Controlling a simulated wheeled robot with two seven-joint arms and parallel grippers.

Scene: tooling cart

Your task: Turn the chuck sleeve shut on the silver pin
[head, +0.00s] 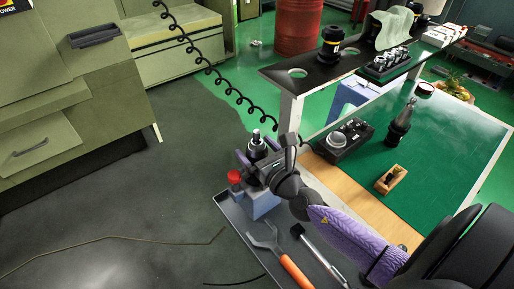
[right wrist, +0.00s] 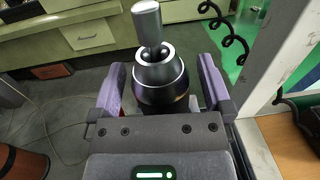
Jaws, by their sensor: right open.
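The dark chuck sleeve (right wrist: 161,82) stands upright between the fingers of my right gripper (right wrist: 162,68), which is open. A gap shows between the sleeve and each purple finger. The silver pin (right wrist: 147,22) stands in the top of the chuck, with dark gaps around its foot. In the head view the chuck (head: 257,151) and pin (head: 256,135) sit above a blue-grey block (head: 262,206), with my right gripper (head: 258,154) around them. The chuck's lower part is hidden by my gripper. My left gripper is not in view.
A red knob (head: 234,177) stands close left of the chuck. A grey tray (head: 232,219) holds the block, an orange-handled wrench (head: 290,268) and another tool. A coiled black cord (head: 207,70) hangs behind. The green-topped bench (head: 440,150) lies to the right.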

